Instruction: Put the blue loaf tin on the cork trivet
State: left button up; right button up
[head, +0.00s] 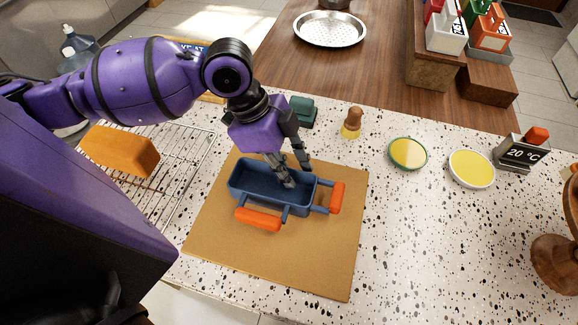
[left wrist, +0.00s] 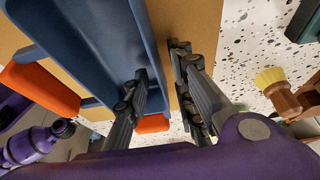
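The blue loaf tin (head: 245,190) with orange handles sits upright on the square brown cork trivet (head: 290,262), towards its far part. In the left wrist view, the tin (left wrist: 85,35) fills the upper left, with the trivet (left wrist: 195,20) beside it. My left gripper (head: 296,176) reaches down over the tin's far right side. Its fingers (left wrist: 162,85) are apart, one inside the tin and one outside, with the far wall between them. A gap shows between the fingers, and I see no firm grip on the wall. My right gripper is out of view.
A wire rack (head: 190,150) with an orange-brown loaf (head: 120,149) lies to the left. A green object (head: 301,110) and a wooden-handled brush (head: 352,123) stand behind the trivet.

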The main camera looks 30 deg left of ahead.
pick_arm(q)
jog(key=shift+r, duration=0.15)
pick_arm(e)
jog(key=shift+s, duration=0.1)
